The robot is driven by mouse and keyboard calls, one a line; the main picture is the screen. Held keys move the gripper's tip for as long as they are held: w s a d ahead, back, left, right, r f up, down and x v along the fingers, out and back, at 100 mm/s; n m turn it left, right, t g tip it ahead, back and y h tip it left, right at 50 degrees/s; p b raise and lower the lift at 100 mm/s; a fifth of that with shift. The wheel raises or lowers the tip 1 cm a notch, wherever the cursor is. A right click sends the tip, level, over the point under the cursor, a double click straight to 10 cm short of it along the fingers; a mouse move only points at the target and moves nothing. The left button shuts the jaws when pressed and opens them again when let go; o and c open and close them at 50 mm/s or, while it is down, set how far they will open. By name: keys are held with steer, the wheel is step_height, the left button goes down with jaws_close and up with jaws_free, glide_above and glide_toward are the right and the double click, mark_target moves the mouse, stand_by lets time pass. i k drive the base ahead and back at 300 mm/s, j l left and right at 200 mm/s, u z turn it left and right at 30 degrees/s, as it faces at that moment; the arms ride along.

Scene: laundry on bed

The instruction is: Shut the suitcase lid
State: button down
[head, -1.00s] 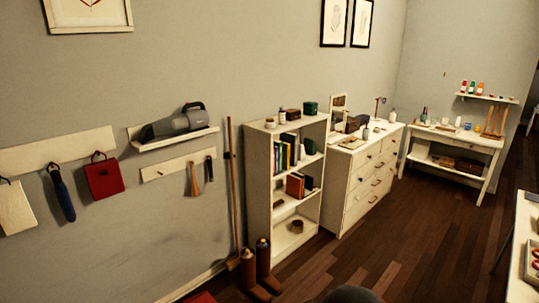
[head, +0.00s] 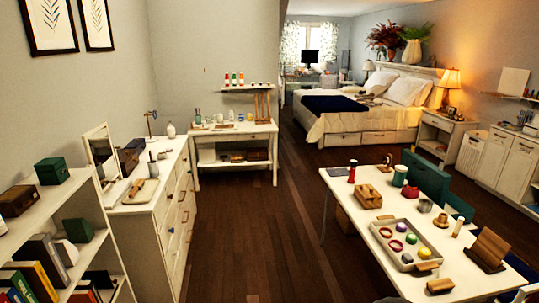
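I cannot make out a suitcase or its lid in the head view. The bed (head: 345,122) stands at the far end of the room, with a dark blue cloth (head: 334,104) across it and small pale items near the pillows, too small to tell apart. My gripper is not in view; only a sliver of a dark rounded shape shows at the bottom edge.
A wooden floor aisle (head: 255,225) runs clear toward the bed. A bookshelf (head: 60,210) and white dresser (head: 155,215) line the left, a side table (head: 233,131) behind them. A table (head: 365,232) with a tray (head: 380,248) and teal chairs (head: 428,178) stand right.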

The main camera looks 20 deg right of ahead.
mark_target(433, 183)
steer(key=i+l+z, duration=0.15)
steer(key=i+z, duration=1.05)
steer(key=i+j+z, duration=0.2)
steer(key=i+z, duration=0.2)
steer(key=i+j+z, duration=0.4)
steer(key=i+j, duration=0.25)
steer(key=i+j+z, duration=0.15)
steer(key=j, duration=0.2)
steer(key=i+j+z, duration=0.1)
steer(key=i+j, duration=0.15)
steer(key=j, duration=0.15)
steer(key=i+j+z, duration=0.15)
steer(key=j, duration=0.2)
steer(key=i+j+z, duration=0.1)
steer(key=j, duration=0.35)
steer(key=i+j+z, duration=0.15)
steer(key=j, duration=0.25)
